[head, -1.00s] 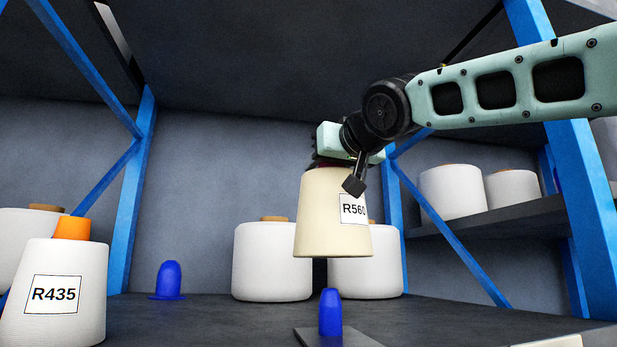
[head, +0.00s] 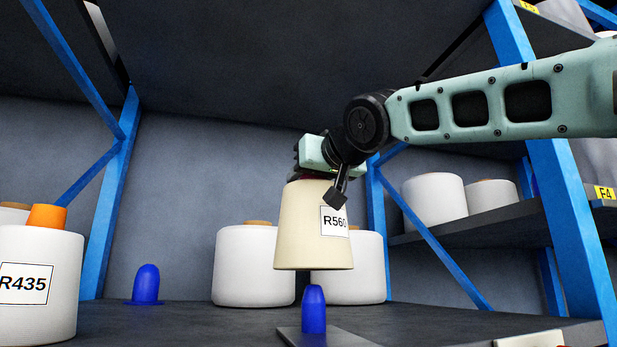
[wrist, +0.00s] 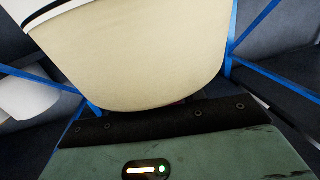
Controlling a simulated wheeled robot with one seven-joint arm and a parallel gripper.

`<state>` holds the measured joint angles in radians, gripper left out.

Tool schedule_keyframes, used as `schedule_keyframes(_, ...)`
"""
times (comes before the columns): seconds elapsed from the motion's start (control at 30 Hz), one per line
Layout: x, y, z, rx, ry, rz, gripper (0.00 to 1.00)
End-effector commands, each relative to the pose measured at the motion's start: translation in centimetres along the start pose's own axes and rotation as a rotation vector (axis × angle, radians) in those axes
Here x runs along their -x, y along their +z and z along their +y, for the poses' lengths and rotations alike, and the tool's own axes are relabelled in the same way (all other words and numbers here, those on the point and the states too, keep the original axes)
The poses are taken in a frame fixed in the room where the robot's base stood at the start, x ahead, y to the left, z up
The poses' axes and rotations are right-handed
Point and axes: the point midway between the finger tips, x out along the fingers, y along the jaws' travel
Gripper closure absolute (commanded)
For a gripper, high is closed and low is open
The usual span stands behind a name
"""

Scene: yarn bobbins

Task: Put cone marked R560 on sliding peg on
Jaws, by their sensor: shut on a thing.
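The cream cone marked R560 (head: 305,240) hangs upright from my gripper (head: 315,177) in the head view, wide end down. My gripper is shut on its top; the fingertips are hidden. The cone's side also fills the upper middle of the wrist view (wrist: 135,55). A blue peg (head: 314,310) on a dark flat plate (head: 345,338) stands just below the cone.
A white cone marked R435 (head: 45,305) with an orange top stands at left. Another blue peg (head: 146,284) stands bare behind it. White bobbins (head: 252,268) stand behind the held cone. A blue rack post (head: 570,220) and a side shelf (head: 470,225) are at right.

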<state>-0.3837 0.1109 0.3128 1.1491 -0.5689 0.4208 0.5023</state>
Motion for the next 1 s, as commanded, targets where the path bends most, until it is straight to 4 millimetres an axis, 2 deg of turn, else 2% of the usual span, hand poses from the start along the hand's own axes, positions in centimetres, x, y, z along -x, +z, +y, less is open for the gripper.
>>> schedule_keyframes(1.0, 0.03, 0.91, 0.04, -0.001, -0.001, 0.005, 1.0)
